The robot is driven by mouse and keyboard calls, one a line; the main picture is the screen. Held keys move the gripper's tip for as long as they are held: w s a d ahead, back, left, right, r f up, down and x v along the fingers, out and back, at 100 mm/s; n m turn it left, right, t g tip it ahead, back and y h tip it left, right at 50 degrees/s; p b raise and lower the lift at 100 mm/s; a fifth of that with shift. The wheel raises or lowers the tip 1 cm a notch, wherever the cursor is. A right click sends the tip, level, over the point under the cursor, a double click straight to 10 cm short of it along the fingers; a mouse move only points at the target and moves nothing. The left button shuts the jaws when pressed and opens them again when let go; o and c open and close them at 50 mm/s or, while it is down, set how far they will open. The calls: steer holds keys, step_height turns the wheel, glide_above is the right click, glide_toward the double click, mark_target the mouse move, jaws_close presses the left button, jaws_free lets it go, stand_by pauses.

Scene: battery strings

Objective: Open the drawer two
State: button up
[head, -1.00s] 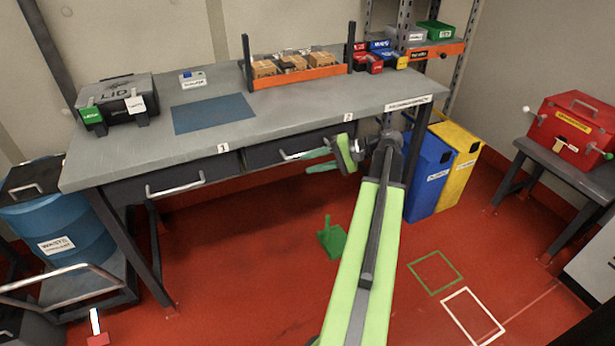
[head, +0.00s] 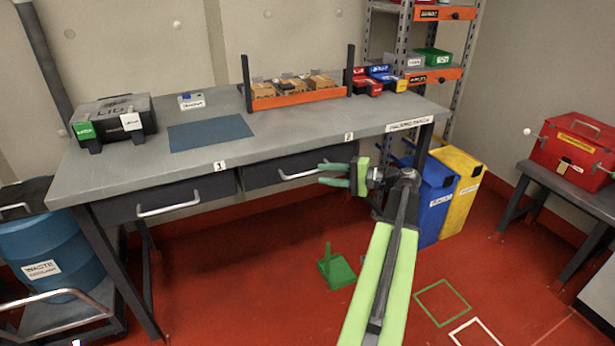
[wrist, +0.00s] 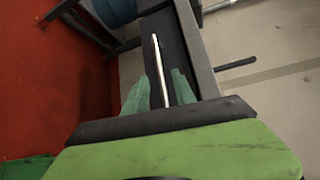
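Drawer two (head: 262,178) is the dark right-hand drawer under the workbench, below the label 2 (head: 348,137). It looks closed. Its pale bar handle (head: 297,175) is on the front. My gripper (head: 332,174) is open and empty, at the right end of this handle in the head view, its green fingers pointing left. In the wrist view a bar handle (wrist: 158,65) on a dark drawer front runs lengthwise between the two spread fingers (wrist: 158,95). The fingers appear apart from it; the depth between them is hard to tell.
Drawer one (head: 215,187) with its handle is to the left, also closed. The workbench top (head: 290,135) overhangs both drawers. Blue (head: 435,200) and yellow (head: 462,195) bins stand at the right. A green stand (head: 337,270) is on the red floor below.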

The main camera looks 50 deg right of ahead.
mark_target(309, 172)
steer(key=x, duration=0.6)
jaws_close()
stand_by(0.7)
steer(key=shift+a, duration=0.1)
stand_by(0.5)
